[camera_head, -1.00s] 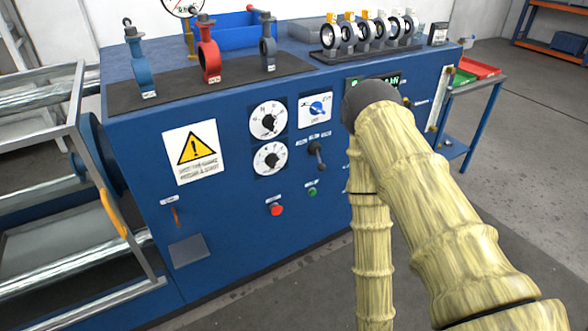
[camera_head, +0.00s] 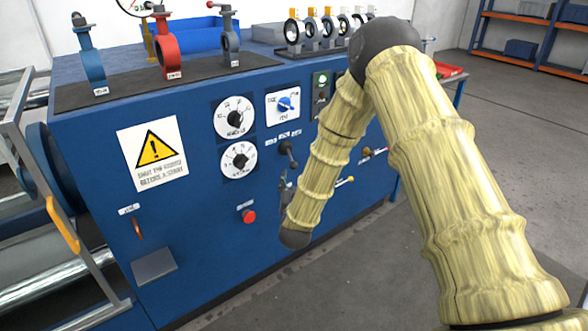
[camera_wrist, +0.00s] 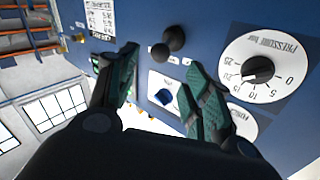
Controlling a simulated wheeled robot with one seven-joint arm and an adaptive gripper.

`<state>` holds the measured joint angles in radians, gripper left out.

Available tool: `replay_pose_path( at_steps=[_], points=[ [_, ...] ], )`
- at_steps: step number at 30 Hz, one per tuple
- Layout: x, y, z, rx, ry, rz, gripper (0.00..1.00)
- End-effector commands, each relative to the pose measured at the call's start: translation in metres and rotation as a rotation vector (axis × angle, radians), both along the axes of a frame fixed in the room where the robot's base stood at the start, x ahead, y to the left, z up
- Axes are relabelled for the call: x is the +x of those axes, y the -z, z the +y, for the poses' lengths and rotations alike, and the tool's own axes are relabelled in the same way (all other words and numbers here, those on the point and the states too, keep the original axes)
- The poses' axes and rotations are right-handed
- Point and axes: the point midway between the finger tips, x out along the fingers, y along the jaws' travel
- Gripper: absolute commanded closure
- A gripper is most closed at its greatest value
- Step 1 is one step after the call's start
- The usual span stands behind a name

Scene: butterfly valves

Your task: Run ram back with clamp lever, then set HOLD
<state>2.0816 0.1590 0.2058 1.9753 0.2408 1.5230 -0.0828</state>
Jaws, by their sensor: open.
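The black lever (camera_head: 288,153) with a round knob stands out of the blue panel, under a row of small labels too blurred to read. In the wrist view the lever (camera_wrist: 168,42) shows just beyond and between my fingertips, apart from them. My gripper (camera_wrist: 163,62) is open and empty, facing the panel. In the head view my forearm hides most of the gripper; only a dark part shows low beside the lever. A blue-handled selector (camera_head: 287,103) sits above the lever; the selector also shows in the wrist view (camera_wrist: 163,97). I cannot make out the ram.
Two white dials (camera_head: 235,117) are left of the lever. A red button (camera_head: 249,216) is below it. A warning sign (camera_head: 153,154) and a guard frame with an orange handle (camera_head: 62,225) stand left. Valves (camera_head: 166,45) line the bench top. Floor in front is clear.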

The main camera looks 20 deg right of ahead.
Motion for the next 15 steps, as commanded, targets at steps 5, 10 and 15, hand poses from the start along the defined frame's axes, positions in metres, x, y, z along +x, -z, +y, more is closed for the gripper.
replay_pose_path(
  at_steps=[5, 10, 15],
  points=[
    [0.027, 0.0, -0.008, 0.0, 0.0, 0.0, 0.5],
    [0.053, 0.0, -0.016, -0.001, 0.0, 0.001, 0.5],
    [0.074, 0.001, -0.022, 0.0, 0.0, 0.002, 0.5]
  ],
)
